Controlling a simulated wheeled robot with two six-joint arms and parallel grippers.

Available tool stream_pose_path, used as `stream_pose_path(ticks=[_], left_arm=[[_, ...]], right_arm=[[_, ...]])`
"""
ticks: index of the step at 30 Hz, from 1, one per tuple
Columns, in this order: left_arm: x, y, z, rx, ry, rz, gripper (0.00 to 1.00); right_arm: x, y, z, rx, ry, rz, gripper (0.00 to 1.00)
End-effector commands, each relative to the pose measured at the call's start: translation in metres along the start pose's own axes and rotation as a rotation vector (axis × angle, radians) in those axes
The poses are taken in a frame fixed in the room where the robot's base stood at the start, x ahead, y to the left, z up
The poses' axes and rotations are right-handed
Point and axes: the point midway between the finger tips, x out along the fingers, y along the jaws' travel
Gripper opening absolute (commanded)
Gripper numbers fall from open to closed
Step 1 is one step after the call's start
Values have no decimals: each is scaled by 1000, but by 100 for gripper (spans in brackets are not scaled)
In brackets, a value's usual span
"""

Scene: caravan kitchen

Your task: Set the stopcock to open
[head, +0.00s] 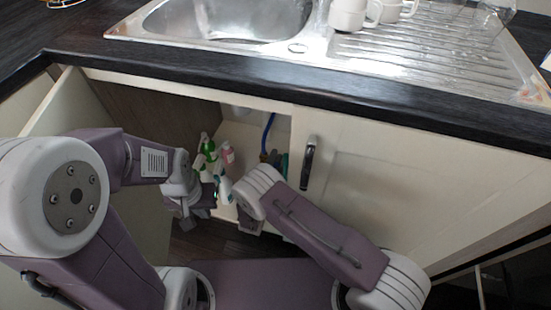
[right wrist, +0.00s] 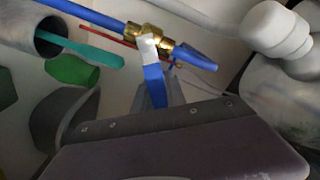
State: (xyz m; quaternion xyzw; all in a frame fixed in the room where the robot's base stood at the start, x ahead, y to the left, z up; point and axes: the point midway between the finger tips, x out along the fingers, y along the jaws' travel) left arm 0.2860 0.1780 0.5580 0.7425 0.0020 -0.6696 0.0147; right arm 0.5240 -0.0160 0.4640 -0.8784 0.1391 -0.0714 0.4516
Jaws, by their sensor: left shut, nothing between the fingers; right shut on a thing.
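The stopcock is a brass valve (right wrist: 152,38) on a blue pipe (right wrist: 105,17) in the right wrist view. Its lever has a white base and a blue grip (right wrist: 155,86), which stands roughly crosswise to the pipe. My right gripper (right wrist: 168,92) is shut on the blue grip, and its body fills the lower part of that view. In the head view my right arm reaches into the open cupboard under the sink, and the wrist hides most of the valve. My left gripper (head: 188,208) is shut and empty in front of the cupboard opening.
Green (head: 207,145) and pink (head: 228,153) bottles stand inside the cupboard. The left door (head: 62,105) is open; the right door (head: 375,175) is closed. In the right wrist view, a grey tube (right wrist: 48,32) and a white fitting (right wrist: 270,28) flank the valve.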

Motion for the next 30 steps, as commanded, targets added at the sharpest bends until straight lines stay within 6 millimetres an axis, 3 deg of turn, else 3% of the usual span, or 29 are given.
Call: stream_pose_path(ticks=[5, 6, 8, 18, 30], left_arm=[[0, 0, 0, 0, 0, 0, 0], [0, 0, 0, 0, 0, 0, 0], [0, 0, 0, 0, 0, 0, 0], [-4, 0, 0, 0, 0, 0, 0], [-32, 1, -3, 0, 0, 0, 0]], right_arm=[[-1, 1, 1, -3, -2, 2, 0], [-1, 1, 1, -2, -2, 2, 27], [-1, 1, 0, -2, -2, 2, 38], [-6, -1, 0, -1, -2, 0, 38], [-83, -2, 0, -1, -4, -2, 38]])
